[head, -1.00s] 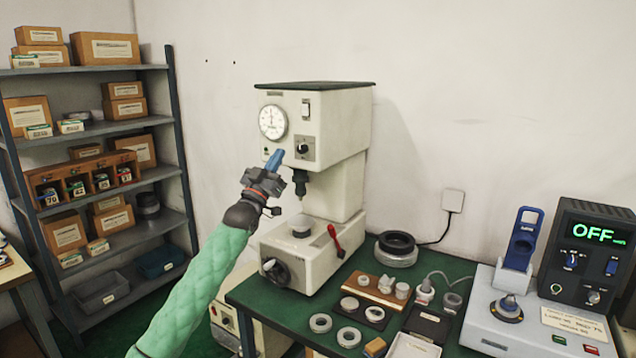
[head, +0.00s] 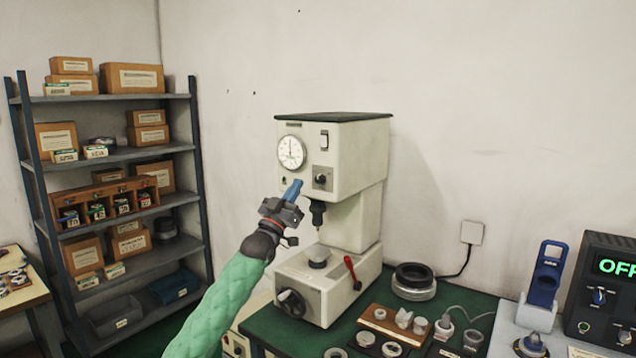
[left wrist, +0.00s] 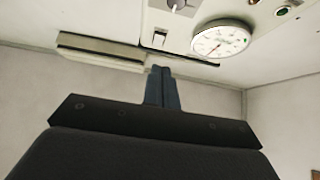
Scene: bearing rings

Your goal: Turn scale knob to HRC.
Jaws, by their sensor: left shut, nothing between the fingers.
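The scale knob (head: 322,178) is a small dark knob on a grey plate on the front of the cream hardness tester (head: 350,150), right of and below the round dial gauge (head: 291,153). Its lettering is too small to read. In the left wrist view the knob (left wrist: 176,5) shows at the top edge, beside the switch (left wrist: 159,39) and the dial (left wrist: 222,39). My left gripper (head: 296,184), with blue fingers, is shut and empty, just left of and below the knob and apart from it. The closed fingers (left wrist: 161,72) also show in the wrist view. My right gripper is not in view.
The tester's indenter (head: 317,213) hangs above a round anvil (head: 318,255). A red lever (head: 352,272) and handwheel (head: 291,303) stick out of its base. Rings and blocks lie on the green table (head: 290,335). A shelf rack (head: 130,155) stands at left.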

